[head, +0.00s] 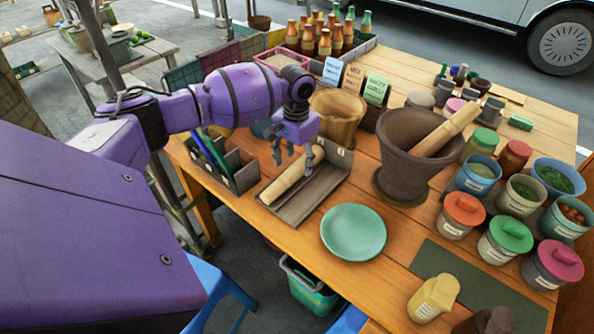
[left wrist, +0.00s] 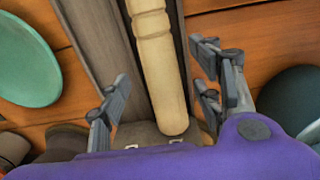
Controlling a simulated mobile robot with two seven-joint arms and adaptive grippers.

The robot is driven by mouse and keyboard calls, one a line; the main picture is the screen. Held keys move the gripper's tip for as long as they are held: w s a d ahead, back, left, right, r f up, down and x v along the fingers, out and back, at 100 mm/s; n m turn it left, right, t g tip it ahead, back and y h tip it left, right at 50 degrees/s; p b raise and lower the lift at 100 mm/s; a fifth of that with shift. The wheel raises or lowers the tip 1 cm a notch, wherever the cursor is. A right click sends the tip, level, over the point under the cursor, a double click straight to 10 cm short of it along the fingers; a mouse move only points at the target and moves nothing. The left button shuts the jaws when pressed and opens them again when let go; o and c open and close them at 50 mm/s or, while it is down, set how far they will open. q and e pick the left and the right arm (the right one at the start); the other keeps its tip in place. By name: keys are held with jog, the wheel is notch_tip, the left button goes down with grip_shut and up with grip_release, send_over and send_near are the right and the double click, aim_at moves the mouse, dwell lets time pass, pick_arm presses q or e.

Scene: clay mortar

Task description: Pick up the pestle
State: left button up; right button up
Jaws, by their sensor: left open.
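A light wooden pestle (head: 291,179) lies in a grey open tray (head: 309,207) near the table's front-left edge. My left gripper (head: 294,157) is just above its far end, fingers spread. In the left wrist view the pestle (left wrist: 159,60) runs lengthwise between the two open fingers (left wrist: 160,72), with no grip visible. Another pestle (head: 447,131) leans in the big dark clay mortar (head: 397,160), its lower end hidden inside. My right gripper is not in view.
A green plate (head: 353,232) lies right of the tray. A wooden pot (head: 338,112) and small signs (head: 375,89) stand behind it. A divided holder (head: 237,169) is on the left. Lidded tubs (head: 504,237) and bowls crowd the right side.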

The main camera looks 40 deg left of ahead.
pick_arm(q)
jog(key=shift+f, duration=1)
jog(key=shift+w, duration=0.1)
jog(key=c, duration=0.8)
grip_shut()
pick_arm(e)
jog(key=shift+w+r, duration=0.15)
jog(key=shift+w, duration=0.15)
pick_arm(q)
jog(key=shift+r, duration=0.1)
